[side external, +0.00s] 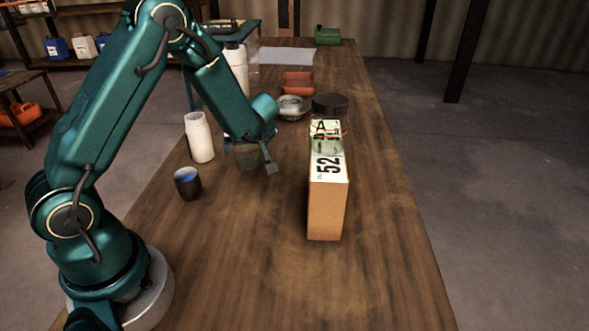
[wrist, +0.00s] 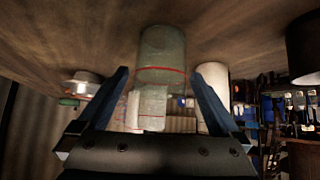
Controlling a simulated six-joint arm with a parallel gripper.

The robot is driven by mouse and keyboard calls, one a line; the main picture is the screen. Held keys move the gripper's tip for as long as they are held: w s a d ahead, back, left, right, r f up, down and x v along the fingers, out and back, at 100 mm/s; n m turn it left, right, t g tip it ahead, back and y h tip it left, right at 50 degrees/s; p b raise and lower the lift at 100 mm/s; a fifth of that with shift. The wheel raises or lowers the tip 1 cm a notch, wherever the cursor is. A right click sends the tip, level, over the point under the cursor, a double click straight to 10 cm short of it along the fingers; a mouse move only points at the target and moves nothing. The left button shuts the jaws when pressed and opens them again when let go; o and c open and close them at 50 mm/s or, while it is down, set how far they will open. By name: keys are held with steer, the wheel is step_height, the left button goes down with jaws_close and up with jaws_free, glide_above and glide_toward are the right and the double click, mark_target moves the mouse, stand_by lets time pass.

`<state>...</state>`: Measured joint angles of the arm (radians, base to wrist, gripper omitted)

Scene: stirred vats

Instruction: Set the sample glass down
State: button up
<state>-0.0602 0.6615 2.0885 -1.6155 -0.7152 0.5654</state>
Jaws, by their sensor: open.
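The sample glass (side external: 247,157) is a grey-green see-through tumbler standing upright on the wooden table. In the wrist view, which shows the table at the top, the glass (wrist: 162,52) has a thin red line around it. My gripper (side external: 268,163) is low over the table beside the glass, and one finger shows in front of it in the side view. In the wrist view my gripper (wrist: 160,75) is open, with one finger on each side of the glass. Whether a finger touches it I cannot tell.
A white bottle (side external: 199,138) and a dark cup with blue inside (side external: 187,184) stand left of the glass. A tall box (side external: 327,205) stands to the right with a greenish clear thing on top. A metal dish (side external: 291,108) and dark round block (side external: 330,103) lie behind. The front table is clear.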

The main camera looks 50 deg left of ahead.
steer(key=v, duration=0.8)
